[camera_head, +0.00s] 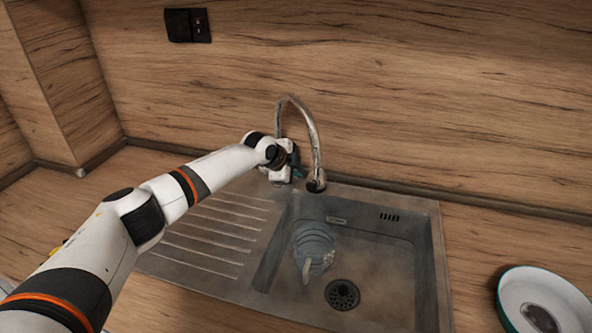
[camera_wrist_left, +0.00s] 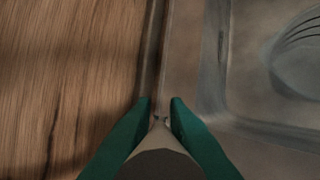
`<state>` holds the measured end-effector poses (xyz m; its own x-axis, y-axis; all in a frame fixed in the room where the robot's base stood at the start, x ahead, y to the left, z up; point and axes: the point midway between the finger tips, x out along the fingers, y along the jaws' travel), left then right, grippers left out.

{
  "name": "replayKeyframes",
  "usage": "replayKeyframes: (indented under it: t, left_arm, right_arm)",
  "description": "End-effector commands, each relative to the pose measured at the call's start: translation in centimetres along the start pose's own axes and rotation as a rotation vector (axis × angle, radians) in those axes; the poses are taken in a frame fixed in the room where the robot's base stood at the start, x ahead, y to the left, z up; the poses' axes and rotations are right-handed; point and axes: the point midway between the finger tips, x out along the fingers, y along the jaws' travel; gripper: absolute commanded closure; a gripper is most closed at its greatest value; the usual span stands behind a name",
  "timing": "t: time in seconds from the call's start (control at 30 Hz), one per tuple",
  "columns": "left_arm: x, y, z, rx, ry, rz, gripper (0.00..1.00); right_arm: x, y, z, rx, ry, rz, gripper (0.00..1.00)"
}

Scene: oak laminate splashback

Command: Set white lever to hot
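The metal tap (camera_head: 311,140) stands at the back edge of the sink, its spout arching up and down over the basin. My left gripper (camera_head: 299,174) is beside the foot of the tap, and my wrist partly covers that area. I cannot make out the white lever in the head view. In the left wrist view the two teal fingertips (camera_wrist_left: 161,106) stand a little apart. A pale wedge shape lies between the fingers, and I cannot tell what it is. My right gripper is in neither view.
The steel sink (camera_head: 435,262) holds a ribbed glass jug (camera_head: 314,243) near the drain (camera_head: 342,294). A white bowl with a teal rim (camera_head: 513,284) is on the counter at right. A black socket (camera_head: 187,25) is on the wooden splashback. The draining board (camera_head: 222,228) is clear.

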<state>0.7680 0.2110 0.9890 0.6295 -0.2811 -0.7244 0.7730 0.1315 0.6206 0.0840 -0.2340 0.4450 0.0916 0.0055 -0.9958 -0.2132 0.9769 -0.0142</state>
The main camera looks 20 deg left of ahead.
Motion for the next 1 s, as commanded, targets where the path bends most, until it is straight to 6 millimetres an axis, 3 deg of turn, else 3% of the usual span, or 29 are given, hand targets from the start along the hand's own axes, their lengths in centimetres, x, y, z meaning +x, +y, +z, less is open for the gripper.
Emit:
replayKeyframes:
  t: [0.47,0.77,1.0]
  left_arm:
    - [0.1,-0.3,0.0,0.010,-0.005,0.028,1.00]
    - [0.2,-1.5,-0.2,0.059,-0.029,0.193,1.00]
    - [0.6,-2.5,-0.4,0.109,-0.053,0.365,1.00]
  right_arm:
    - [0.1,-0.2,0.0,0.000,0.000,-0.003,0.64]
    - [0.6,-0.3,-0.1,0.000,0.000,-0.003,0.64]
    - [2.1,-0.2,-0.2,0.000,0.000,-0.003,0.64]
